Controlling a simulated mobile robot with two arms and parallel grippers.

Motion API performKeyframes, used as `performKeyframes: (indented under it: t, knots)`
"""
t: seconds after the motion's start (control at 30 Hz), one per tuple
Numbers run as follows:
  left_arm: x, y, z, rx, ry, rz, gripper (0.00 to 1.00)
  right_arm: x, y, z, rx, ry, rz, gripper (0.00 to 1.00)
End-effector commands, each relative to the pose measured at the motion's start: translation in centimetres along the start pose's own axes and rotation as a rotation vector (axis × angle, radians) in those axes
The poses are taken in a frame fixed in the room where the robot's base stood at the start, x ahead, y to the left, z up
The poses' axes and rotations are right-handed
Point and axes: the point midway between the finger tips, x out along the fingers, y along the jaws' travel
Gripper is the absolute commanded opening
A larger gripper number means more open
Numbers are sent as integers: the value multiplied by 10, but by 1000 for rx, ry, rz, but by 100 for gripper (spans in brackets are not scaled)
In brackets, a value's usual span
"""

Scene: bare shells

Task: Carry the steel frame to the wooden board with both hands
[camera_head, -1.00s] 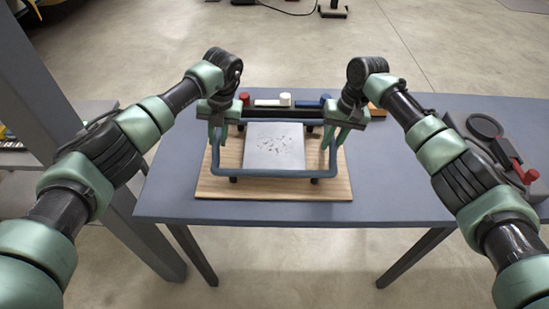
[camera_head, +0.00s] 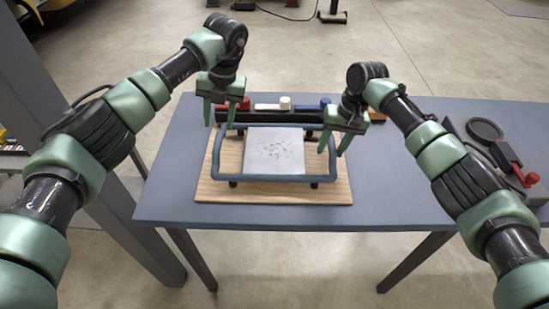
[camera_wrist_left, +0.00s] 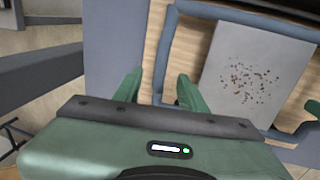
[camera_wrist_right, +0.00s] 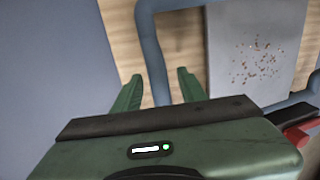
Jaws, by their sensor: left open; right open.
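The steel frame (camera_head: 275,179), a blue-grey tube loop with rounded corners, lies on the wooden board (camera_head: 325,196) around a pale speckled plate (camera_head: 274,151). Its small dark feet appear to rest on the board. My left gripper (camera_head: 219,122) is open and empty, above the frame's left rear corner. In the left wrist view the frame's side tube (camera_wrist_left: 165,52) runs below and between the fingers. My right gripper (camera_head: 331,152) is open and empty, above the frame's right side. The right wrist view shows a tube (camera_wrist_right: 150,45) beyond and between its fingers.
The board is on a blue-grey table (camera_head: 400,190). Behind the frame is a dark rail with a red knob (camera_head: 243,103), a white knob (camera_head: 285,102) and a blue piece (camera_head: 325,102). The table's front left is clear.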

Motion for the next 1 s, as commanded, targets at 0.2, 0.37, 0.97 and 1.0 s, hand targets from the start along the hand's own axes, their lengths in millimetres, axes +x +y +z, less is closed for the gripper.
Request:
performKeyframes:
  t: [0.2,0.37,0.97,1.0]
  knots:
    - [-28,0,0,0,0,1,42,0,0,0,0,0,0,42]
    - [-32,0,0,0,1,0,42,-8,0,-1,0,2,-1,42]
    - [-32,0,0,1,1,0,42,-113,0,-1,0,1,-1,42]
    - [-32,0,0,0,1,0,42,-116,0,-1,0,0,-1,42]
